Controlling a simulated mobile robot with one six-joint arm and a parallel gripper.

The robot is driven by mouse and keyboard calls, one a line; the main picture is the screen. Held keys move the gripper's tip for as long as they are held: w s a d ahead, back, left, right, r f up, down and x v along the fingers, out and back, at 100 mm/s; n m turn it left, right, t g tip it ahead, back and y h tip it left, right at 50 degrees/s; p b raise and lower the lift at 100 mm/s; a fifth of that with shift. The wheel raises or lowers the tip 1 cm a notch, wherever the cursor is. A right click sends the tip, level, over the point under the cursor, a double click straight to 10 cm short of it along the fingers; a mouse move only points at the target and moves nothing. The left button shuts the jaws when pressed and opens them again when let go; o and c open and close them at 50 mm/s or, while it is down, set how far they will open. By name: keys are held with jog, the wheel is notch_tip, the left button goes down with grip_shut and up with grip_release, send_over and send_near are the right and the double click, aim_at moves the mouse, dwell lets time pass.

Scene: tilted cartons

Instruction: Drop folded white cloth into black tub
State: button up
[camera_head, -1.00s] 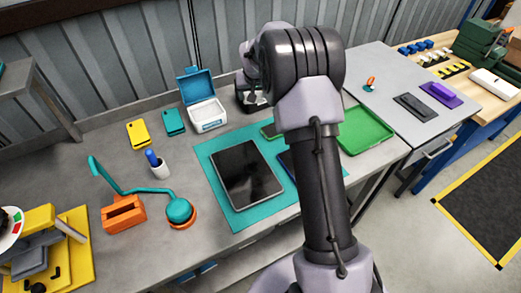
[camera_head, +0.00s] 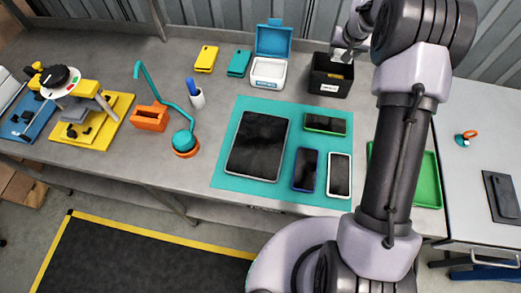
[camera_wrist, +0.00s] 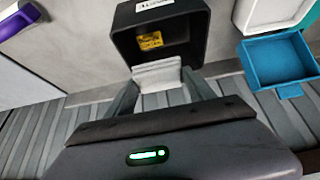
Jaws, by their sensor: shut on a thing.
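The black tub (camera_head: 331,76) stands at the back of the grey bench, right of the white box with a blue lid. In the wrist view the tub (camera_wrist: 198,32) lies just beyond my fingertips, with a yellow label inside it. My gripper (camera_head: 347,48) is at the tub's back edge in the head view, partly hidden by my arm. In the wrist view my gripper (camera_wrist: 160,84) is shut on the folded white cloth (camera_wrist: 158,74). The cloth is at the tub's opening; its exact height over the rim is unclear.
The white box (camera_head: 268,73) with its open blue lid stands close left of the tub. A teal mat (camera_head: 228,170) with a tablet and several phones lies in front. A green tray (camera_head: 428,180) is partly behind my arm.

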aim_at(341, 62)
notch_tip(341, 62, down, 4)
jog(key=shift+f+b, duration=0.2)
jog(key=shift+b, duration=0.8)
jog(key=shift+d+r, duration=0.1)
jog(key=o, duration=1.5)
jog(key=p+v, duration=0.3)
jog(key=v, duration=1.4)
jog(key=shift+s+r, duration=0.15)
